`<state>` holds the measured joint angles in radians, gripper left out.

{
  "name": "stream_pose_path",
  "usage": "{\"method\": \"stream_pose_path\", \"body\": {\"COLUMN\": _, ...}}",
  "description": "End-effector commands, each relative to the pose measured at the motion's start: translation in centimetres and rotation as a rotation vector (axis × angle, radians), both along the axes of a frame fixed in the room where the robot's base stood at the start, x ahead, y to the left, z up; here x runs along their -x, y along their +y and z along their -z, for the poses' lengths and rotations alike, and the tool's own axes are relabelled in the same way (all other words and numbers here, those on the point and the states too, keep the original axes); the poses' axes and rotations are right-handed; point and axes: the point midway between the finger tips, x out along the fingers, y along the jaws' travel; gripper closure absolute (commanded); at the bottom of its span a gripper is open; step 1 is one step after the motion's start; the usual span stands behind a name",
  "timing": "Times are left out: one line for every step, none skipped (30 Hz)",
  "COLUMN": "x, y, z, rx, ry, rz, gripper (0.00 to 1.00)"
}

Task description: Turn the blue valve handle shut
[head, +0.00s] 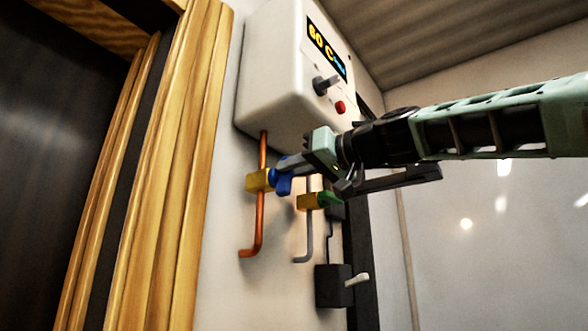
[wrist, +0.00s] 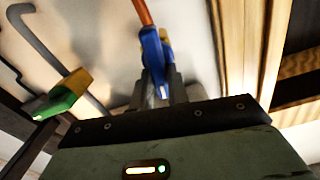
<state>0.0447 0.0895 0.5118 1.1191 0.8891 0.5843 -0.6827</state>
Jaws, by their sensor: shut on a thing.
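The blue valve handle (head: 283,181) sits on a brass valve body (head: 259,180) on the copper pipe (head: 260,222) under the white wall unit. My gripper (head: 290,170) reaches in from the right and is shut on the blue handle. In the wrist view the blue handle (wrist: 154,60) stands between the fingertips (wrist: 160,85), with the copper pipe (wrist: 143,12) behind it. The fingers hide part of the handle, so its exact angle is hard to tell.
A green-handled valve (head: 325,199) on a grey pipe (head: 308,240) is close below my gripper. The white unit (head: 275,70) hangs above, showing 80 C. A black switch box (head: 333,287) with a pale lever is lower right. Wooden door trim (head: 170,170) stands left.

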Motion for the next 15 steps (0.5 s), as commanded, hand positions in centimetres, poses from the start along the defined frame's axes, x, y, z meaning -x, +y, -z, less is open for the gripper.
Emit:
{"method": "stream_pose_path", "body": {"x": -0.06, "y": -0.05, "z": 0.08, "rx": -0.022, "ry": 0.027, "rz": 0.001, "gripper": 1.00}}
{"method": "stream_pose_path", "body": {"x": -0.09, "y": -0.07, "z": 0.08, "rx": -0.038, "ry": 0.046, "rz": 0.001, "gripper": 1.00}}
{"method": "stream_pose_path", "body": {"x": -0.12, "y": -0.09, "z": 0.08, "rx": -0.061, "ry": 0.074, "rz": 0.000, "gripper": 1.00}}
{"method": "stream_pose_path", "body": {"x": -0.13, "y": -0.10, "z": 0.08, "rx": -0.077, "ry": 0.096, "rz": 0.000, "gripper": 1.00}}
{"method": "stream_pose_path", "body": {"x": -0.16, "y": -0.12, "z": 0.08, "rx": -0.094, "ry": 0.118, "rz": 0.000, "gripper": 1.00}}
{"method": "stream_pose_path", "body": {"x": -0.19, "y": -0.15, "z": 0.10, "rx": -0.118, "ry": 0.149, "rz": 0.000, "gripper": 1.00}}
{"method": "stream_pose_path", "body": {"x": -0.22, "y": -0.18, "z": 0.12, "rx": -0.136, "ry": 0.171, "rz": 0.000, "gripper": 1.00}}
{"method": "stream_pose_path", "body": {"x": -0.25, "y": -0.21, "z": 0.12, "rx": -0.154, "ry": 0.194, "rz": 0.000, "gripper": 1.00}}
{"method": "stream_pose_path", "body": {"x": -0.28, "y": -0.23, "z": 0.14, "rx": -0.177, "ry": 0.224, "rz": 0.000, "gripper": 1.00}}
{"method": "stream_pose_path", "body": {"x": -0.30, "y": -0.26, "z": 0.15, "rx": -0.195, "ry": 0.246, "rz": 0.000, "gripper": 1.00}}
{"method": "stream_pose_path", "body": {"x": -0.32, "y": -0.27, "z": 0.15, "rx": -0.212, "ry": 0.268, "rz": 0.000, "gripper": 1.00}}
{"method": "stream_pose_path", "body": {"x": -0.34, "y": -0.31, "z": 0.16, "rx": -0.235, "ry": 0.298, "rz": 0.001, "gripper": 1.00}}
{"method": "stream_pose_path", "body": {"x": -0.37, "y": -0.33, "z": 0.17, "rx": -0.252, "ry": 0.321, "rz": 0.001, "gripper": 1.00}}
{"method": "stream_pose_path", "body": {"x": -0.40, "y": -0.35, "z": 0.18, "rx": -0.270, "ry": 0.343, "rz": 0.001, "gripper": 1.00}}
{"method": "stream_pose_path", "body": {"x": -0.43, "y": -0.37, "z": 0.20, "rx": -0.294, "ry": 0.373, "rz": 0.001, "gripper": 1.00}}
